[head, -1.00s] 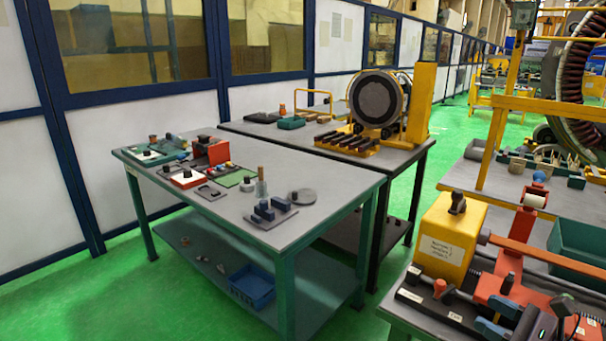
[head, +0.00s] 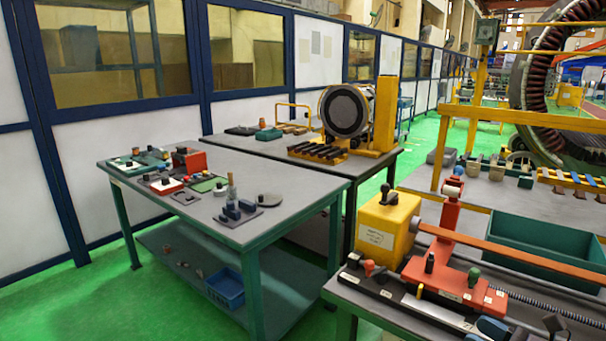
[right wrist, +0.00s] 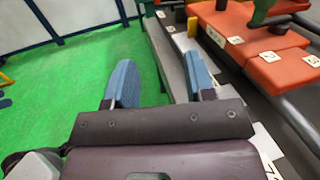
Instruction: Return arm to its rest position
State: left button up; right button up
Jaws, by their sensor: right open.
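My right gripper (right wrist: 162,78) shows in the right wrist view with its two blue fingers wide apart and nothing between them. The left finger is over the green floor and the right finger is by the long edge of the machine bench. In the head view the blue fingers of my right gripper (head: 482,332) show at the bottom right edge, in front of the winding machine (head: 455,282) with its orange carriage. Most of the right arm is cut off by the frame. My left gripper is not in view.
A grey table (head: 290,210) with small parts stands at the left, with a blue bin (head: 225,288) on its lower shelf. A dark table behind it carries a round black drum (head: 345,111). A green tray (head: 545,245) lies on the right bench. Green floor (head: 60,310) is clear at left.

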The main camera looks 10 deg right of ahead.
jog(key=s+a+f+n+g+h, duration=0.1)
jog(key=s+a+f+n+h, duration=0.1)
jog(key=s+a+f+n, duration=0.2)
jog(key=s+a+f+n+g+h, duration=0.2)
jog(key=s+a+f+n, duration=0.3)
jog(key=f+n, duration=0.5)
jog(key=s+a+f+n+g+h, duration=0.2)
jog(key=s+a+f+n+h, duration=0.2)
jog(key=n, duration=1.3)
notch_tip(320, 180, down, 3)
jog(key=shift+s+a+f, duration=0.15)
jog(key=shift+s+a, duration=0.25)
jog(key=shift+a, duration=0.6)
